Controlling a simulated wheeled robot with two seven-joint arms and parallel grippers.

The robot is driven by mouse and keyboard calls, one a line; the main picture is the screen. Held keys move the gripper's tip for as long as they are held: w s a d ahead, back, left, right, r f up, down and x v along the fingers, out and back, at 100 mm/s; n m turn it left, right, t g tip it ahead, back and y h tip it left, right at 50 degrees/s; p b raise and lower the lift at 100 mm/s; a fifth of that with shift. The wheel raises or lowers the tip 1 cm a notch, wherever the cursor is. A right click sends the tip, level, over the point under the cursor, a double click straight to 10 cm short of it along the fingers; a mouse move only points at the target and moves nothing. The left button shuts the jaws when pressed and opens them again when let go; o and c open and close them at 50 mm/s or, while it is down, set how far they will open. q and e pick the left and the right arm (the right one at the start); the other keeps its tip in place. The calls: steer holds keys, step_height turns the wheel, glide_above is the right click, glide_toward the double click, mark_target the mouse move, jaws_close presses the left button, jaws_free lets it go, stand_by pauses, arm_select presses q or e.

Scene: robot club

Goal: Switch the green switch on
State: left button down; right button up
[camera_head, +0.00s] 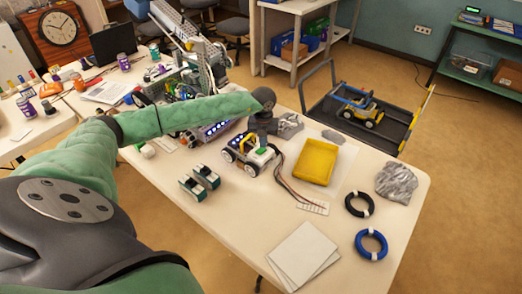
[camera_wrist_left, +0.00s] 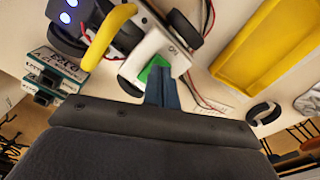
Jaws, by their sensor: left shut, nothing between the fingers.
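The green switch (camera_head: 262,151) sits on top of a small white wheeled robot (camera_head: 247,155) on the table. In the left wrist view the green switch (camera_wrist_left: 154,68) is on the white body (camera_wrist_left: 150,48), with small dark lettering beside it. My left gripper (camera_wrist_left: 160,74) is shut, and its fingertips overlap part of the switch in that view. I cannot tell whether they touch it. In the head view the left gripper (camera_head: 261,136) points down just above the switch. Which way the switch is set is unclear. My right gripper is out of view.
A yellow tray (camera_head: 316,161) lies right of the robot, with wires between them. White sheets (camera_head: 299,252) lie in front.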

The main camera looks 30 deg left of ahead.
arm_select(q)
step_height(320, 180, up, 6)
steer(key=p, duration=0.1)
stand_by(0.7)
stand_by(0.4)
